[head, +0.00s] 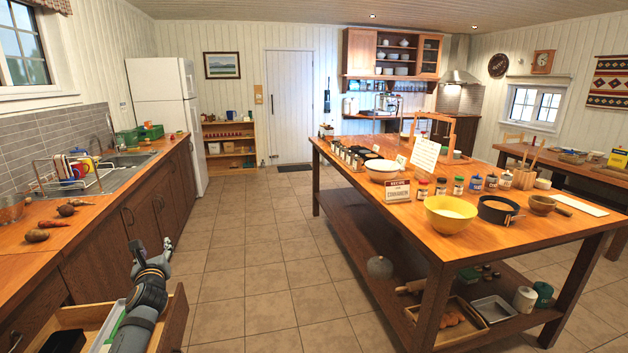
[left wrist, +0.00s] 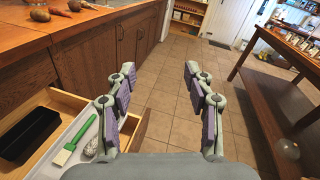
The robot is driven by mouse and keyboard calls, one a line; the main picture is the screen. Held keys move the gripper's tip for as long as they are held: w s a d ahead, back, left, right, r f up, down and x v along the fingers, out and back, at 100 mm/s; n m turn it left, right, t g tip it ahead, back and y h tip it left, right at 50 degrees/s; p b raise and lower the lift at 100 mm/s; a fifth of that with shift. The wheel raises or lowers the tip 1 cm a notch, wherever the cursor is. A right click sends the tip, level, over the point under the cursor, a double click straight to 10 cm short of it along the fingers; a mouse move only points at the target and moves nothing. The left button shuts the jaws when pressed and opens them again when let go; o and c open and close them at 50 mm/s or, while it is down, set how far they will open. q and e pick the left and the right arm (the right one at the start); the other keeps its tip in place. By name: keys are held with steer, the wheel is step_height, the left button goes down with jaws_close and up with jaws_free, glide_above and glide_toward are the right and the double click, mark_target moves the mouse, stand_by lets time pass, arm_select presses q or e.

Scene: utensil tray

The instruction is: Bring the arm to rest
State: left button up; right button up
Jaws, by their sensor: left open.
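My left arm comes in at the lower left of the head view. Its gripper (head: 150,258) is above and just past the open drawer, over the floor side. In the left wrist view the gripper (left wrist: 162,95) has its two fingers spread wide, with only tiled floor showing between them. The open drawer (left wrist: 68,98) below holds a white tray (left wrist: 50,170) with a green-handled utensil (left wrist: 74,140) and a shiny rounded utensil end (left wrist: 92,146). A black box (left wrist: 28,134) sits in the drawer beside the tray. My right gripper does not show.
The wooden counter (head: 95,215) runs along the left, with a dish rack (head: 72,185) and sink. A large wooden island (head: 400,220) with bowls and jars stands to the right. The tiled floor (head: 250,270) between them is clear.

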arm_select(q)
steer(key=w+d+r+n+t+h, duration=0.2)
steer(key=d+r+n+h, duration=0.15)
steer(key=n, duration=1.05)
steer(key=w+d+r+n+t+h, duration=0.2)
steer(key=d+r+n, duration=0.15)
steer(key=n, duration=0.95)
steer(key=s+f+g, duration=0.3)
steer(key=f, duration=0.9)
steer(key=s+f+g, duration=0.2)
steer(key=f, duration=1.1)
steer(key=s+d+f+g, duration=0.1)
steer(key=s+f+g, duration=0.1)
steer(key=s+f, duration=0.55)
steer(key=s+d+f+g, duration=0.15)
steer(key=s+f, duration=0.25)
steer(key=f, duration=0.7)
steer(key=s+d+f+g, duration=0.2)
steer(key=s+f+g, duration=0.1)
steer(key=s+f, duration=0.8)
steer(key=s+d+f+g, duration=0.1)
steer(key=s+f+g, duration=0.2)
steer(key=s+f, duration=0.75)
steer(key=s+d+f+g, duration=0.2)
steer(key=s, duration=1.2)
steer(key=s+d+f+n+g+h, duration=0.1)
steer(key=s+d+f+g, duration=0.1)
steer(key=s, duration=1.2)
steer(key=shift+s+d+f, duration=0.15)
steer(key=shift+f, duration=0.4)
